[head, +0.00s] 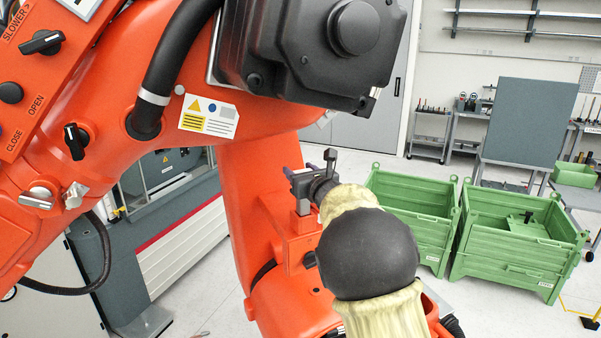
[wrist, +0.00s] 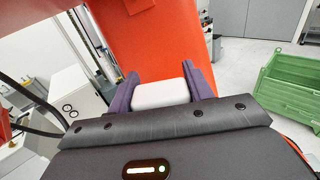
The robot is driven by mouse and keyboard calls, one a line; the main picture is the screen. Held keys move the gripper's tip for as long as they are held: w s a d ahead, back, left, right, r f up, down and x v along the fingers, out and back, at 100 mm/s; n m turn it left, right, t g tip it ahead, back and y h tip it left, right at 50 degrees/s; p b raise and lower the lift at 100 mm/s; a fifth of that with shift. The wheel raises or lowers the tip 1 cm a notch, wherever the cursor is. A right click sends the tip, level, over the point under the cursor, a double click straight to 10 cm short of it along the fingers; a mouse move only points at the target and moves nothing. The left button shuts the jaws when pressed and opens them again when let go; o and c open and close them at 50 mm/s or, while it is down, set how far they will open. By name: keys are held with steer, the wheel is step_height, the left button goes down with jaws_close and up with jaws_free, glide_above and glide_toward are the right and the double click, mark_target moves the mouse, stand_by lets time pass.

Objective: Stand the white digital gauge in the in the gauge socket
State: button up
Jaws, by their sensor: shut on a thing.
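My gripper (head: 291,172) shows small in the middle of the head view, beside an orange column. In the wrist view its two purple fingers (wrist: 164,82) are shut on a white block-like thing, the white digital gauge (wrist: 160,94). The gauge sits between the fingers, and its display side cannot be seen. In the head view I cannot make out the gauge at the fingertips. I cannot identify the gauge socket for sure in either view. An orange bracket (head: 300,243) projects from the column just below my gripper in the head view.
Large orange machinery (head: 110,110) with knobs and a black housing (head: 310,45) fills the left and top. Green crates (head: 415,215) (head: 520,240) stand on the floor at the right. A grey cabinet (head: 110,265) stands at the lower left. Open floor lies between.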

steer(key=shift+f+b, duration=2)
steer(key=shift+b, duration=0.65)
stand_by(1.2)
stand_by(0.3)
steer(key=o, duration=1.2)
steer(key=shift+o, duration=0.2)
steer(key=shift+s+d+f+b, duration=0.15)
steer(key=shift+s+d+b, duration=0.2)
steer(key=shift+s+b, duration=0.2)
steer(key=b+v, duration=0.7)
steer(key=v, duration=0.9)
